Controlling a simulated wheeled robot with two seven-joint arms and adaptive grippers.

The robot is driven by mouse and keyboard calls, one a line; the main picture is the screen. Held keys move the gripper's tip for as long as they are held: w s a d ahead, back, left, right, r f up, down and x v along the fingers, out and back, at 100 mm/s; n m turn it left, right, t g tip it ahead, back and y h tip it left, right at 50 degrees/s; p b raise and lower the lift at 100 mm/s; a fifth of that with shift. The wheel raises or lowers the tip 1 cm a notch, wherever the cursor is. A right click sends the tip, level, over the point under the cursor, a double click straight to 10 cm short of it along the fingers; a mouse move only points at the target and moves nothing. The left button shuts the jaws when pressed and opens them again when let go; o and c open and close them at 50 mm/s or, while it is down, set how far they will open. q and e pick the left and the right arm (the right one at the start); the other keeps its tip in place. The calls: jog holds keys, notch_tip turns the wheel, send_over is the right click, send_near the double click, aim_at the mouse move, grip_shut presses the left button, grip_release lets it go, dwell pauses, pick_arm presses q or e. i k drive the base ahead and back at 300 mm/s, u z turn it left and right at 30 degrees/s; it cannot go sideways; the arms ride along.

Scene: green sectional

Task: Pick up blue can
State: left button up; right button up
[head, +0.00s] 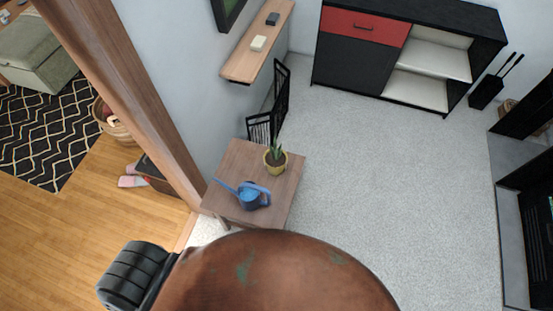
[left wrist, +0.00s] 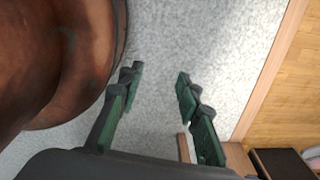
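The blue can (head: 252,196) is a watering can with a handle and a spout pointing left. It stands upright on a small wooden table (head: 227,165), near its front edge, in the head view. It does not show in the left wrist view. My left gripper (left wrist: 160,78) is open, with two green fingers spread apart and nothing between them but pale carpet behind. It is apart from the can. A dark part of my left arm shows low left in the head view. My right gripper is not in view.
A large rounded brown object (head: 275,275) fills the head view's bottom and the wrist view's left (left wrist: 55,60); I cannot tell what supports it. A potted plant (head: 276,160) stands behind the can. A wooden post (head: 125,85) rises left. Carpet (head: 390,180) is clear on the right.

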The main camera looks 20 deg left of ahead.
aim_at(248, 192)
jog(key=u, duration=1.1)
jog(key=k, duration=0.15)
jog(key=z, duration=0.05)
